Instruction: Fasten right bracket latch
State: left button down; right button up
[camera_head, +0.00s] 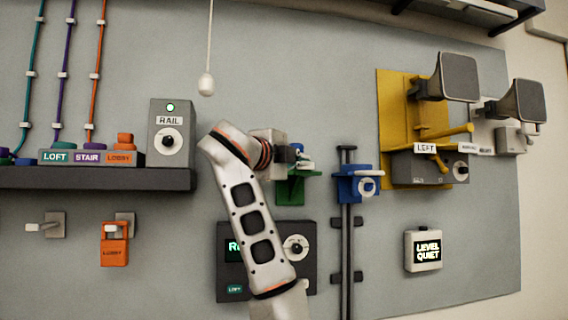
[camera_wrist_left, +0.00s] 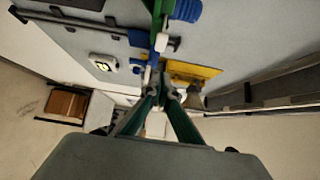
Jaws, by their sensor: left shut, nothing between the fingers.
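The yellow bracket panel (camera_head: 391,95) at the right carries a grey horn speaker (camera_head: 459,77) and a yellow lever arm (camera_head: 450,133). A second horn (camera_head: 523,101) sits on a pale bracket plate (camera_head: 484,135) farther right. Its latch is too small to make out clearly. My left gripper (camera_head: 297,154) is in front of the green wall bracket (camera_head: 296,187), well left of both horns. In the left wrist view its fingers (camera_wrist_left: 160,93) are together and empty. The yellow panel also shows there (camera_wrist_left: 193,71), beyond the fingertips. My right gripper is not in view.
A blue clamp (camera_head: 357,184) sits on a dark vertical rail (camera_head: 347,250) right of my gripper. The LEVEL QUIET box (camera_head: 423,250) is below the yellow panel. A dark shelf (camera_head: 95,178) is at the left. A pull cord knob (camera_head: 206,84) hangs above my arm.

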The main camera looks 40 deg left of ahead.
pick_arm(q)
jog(key=s, duration=0.6)
jog(key=shift+f+b, duration=0.4)
jog(key=shift+b, duration=0.05)
jog(key=shift+s+d, duration=0.1)
